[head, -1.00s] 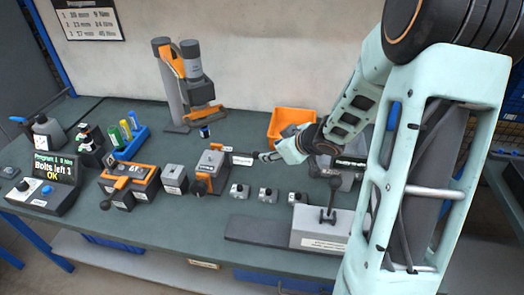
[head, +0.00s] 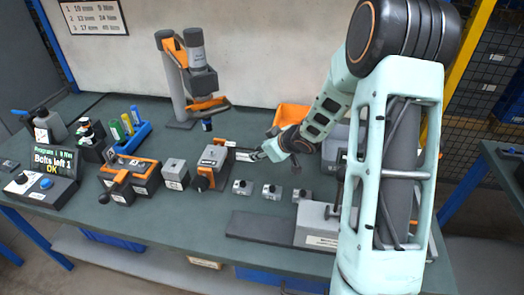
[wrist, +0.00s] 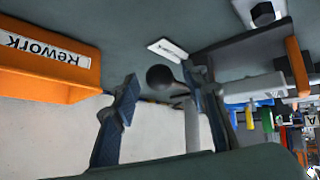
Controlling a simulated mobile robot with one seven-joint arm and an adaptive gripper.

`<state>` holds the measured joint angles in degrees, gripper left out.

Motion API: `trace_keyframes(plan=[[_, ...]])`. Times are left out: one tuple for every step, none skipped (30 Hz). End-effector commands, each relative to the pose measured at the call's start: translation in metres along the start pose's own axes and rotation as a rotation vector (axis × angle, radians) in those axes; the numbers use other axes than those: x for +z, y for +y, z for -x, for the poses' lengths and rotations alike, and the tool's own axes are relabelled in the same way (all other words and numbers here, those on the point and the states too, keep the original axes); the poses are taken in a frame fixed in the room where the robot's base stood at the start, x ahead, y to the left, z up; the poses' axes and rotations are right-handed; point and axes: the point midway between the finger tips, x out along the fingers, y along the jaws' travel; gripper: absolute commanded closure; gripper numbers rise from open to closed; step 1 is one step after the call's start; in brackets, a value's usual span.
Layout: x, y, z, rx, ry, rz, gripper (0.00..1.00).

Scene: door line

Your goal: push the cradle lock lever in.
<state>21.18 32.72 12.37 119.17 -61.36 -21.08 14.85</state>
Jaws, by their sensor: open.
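The grey and orange cradle block (head: 213,162) stands mid-bench, with a white label plate (head: 244,154) at its right. My gripper (head: 258,155) reaches in from the right, close to that plate. In the wrist view, my gripper (wrist: 165,108) is open, one finger on each side of a dark ball knob (wrist: 162,77). The knob looks like the lock lever's end. Its stem runs right, partly hidden by the right finger. I cannot tell whether a finger touches it. The label plate also shows in the wrist view (wrist: 168,51), just beyond the knob.
An orange Rework bin (wrist: 45,65) is close on the left in the wrist view; it also shows in the head view (head: 291,117). Several small grey blocks (head: 271,192) sit in front of my gripper. A tool on a stand (head: 190,75) rises behind. The display (head: 52,160) reads "Bolts left 1, OK".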

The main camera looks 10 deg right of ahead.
Motion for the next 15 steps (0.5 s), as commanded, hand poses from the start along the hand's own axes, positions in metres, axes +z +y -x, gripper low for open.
trace_keyframes(plan=[[0.0000,0.0001,0.0002,0.000,0.000,0.000,0.59],[0.0000,0.0001,0.0003,0.000,0.000,0.000,0.59],[0.0001,0.0002,0.0003,0.000,0.000,0.000,0.60],[0.0001,0.0001,0.0003,0.000,0.000,0.000,0.63],[0.0001,0.0001,0.0004,0.000,0.000,0.000,0.67],[0.0001,0.0002,0.0004,0.000,0.000,0.000,0.71],[0.0001,0.0002,0.0004,0.000,0.000,0.000,0.74],[0.0001,0.0001,0.0004,0.000,0.000,0.000,0.78],[0.0001,0.0001,0.0005,0.000,0.000,0.000,0.82],[0.0002,0.0001,0.0005,0.000,0.000,0.000,0.85],[0.0002,0.0002,0.0005,0.000,0.000,0.000,0.89],[0.0002,0.0001,0.0005,0.000,0.000,0.000,0.93],[0.0002,0.0002,0.0005,0.000,0.000,0.000,0.96],[0.0002,0.0002,0.0005,0.000,0.000,0.000,1.00],[0.0002,0.0002,0.0005,0.000,0.000,0.000,1.00]])
